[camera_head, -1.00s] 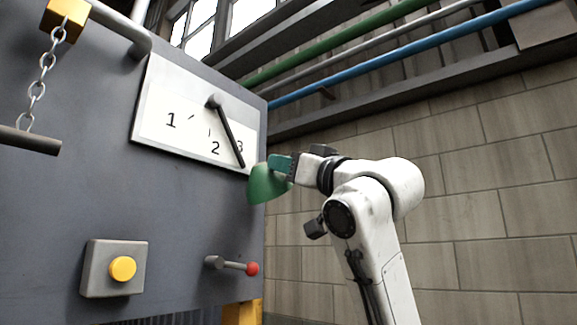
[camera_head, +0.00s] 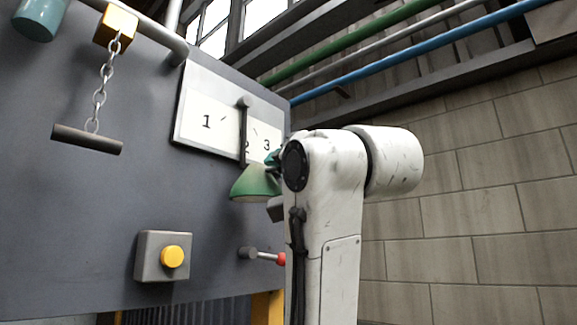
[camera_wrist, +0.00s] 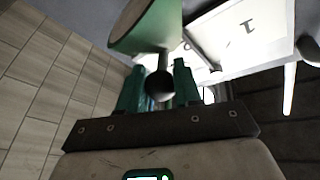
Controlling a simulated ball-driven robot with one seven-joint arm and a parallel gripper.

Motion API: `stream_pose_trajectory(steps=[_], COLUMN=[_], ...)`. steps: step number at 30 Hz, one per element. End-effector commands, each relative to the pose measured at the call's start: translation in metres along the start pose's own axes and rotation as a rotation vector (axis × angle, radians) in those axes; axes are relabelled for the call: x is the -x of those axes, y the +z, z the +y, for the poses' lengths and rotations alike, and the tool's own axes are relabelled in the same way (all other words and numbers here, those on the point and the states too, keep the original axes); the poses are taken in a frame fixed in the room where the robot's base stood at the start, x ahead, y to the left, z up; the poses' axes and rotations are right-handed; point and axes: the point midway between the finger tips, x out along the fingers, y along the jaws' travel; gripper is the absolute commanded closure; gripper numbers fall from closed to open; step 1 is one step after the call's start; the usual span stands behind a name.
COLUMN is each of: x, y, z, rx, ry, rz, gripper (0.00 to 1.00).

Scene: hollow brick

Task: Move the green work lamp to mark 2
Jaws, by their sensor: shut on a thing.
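The green work lamp's shade (camera_head: 255,184) hangs in front of the panel, below the white plate (camera_head: 193,130) marked 1, 2 and 3. Its dark swing arm (camera_head: 242,135) hangs almost straight down from a pivot at the plate's top and covers part of the 2. My gripper (camera_head: 273,159) is at the lamp, mostly hidden behind my white arm. In the wrist view my gripper (camera_wrist: 158,72) has its teal fingers on either side of the lamp's dark round knob (camera_wrist: 158,86), shut on it. The green shade (camera_wrist: 150,25) shows just beyond.
A chain with a bar handle (camera_head: 88,138) hangs on the left. A yellow button (camera_head: 172,257) sits on a grey box below. A red-tipped lever (camera_head: 264,256) sticks out near my arm. Pipes (camera_head: 400,55) run overhead, and a block wall (camera_head: 480,200) stands to the right.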

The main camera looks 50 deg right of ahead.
Motion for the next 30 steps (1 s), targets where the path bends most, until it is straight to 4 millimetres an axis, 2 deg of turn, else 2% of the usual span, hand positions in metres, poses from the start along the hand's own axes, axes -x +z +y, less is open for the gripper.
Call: stream_pose_trajectory(steps=[17,18,24,30], x=[0.0013,0.0013,0.0012,0.0012], y=[0.0036,0.0036,0.003,0.0024], z=[0.0007,0.0007,-0.0006,-0.0016], rx=[-0.035,-0.035,-0.033,-0.033], ry=[0.022,0.023,0.019,0.017], rz=[-0.01,-0.01,-0.009,-0.008], gripper=[1.0,0.63,0.44,0.43])
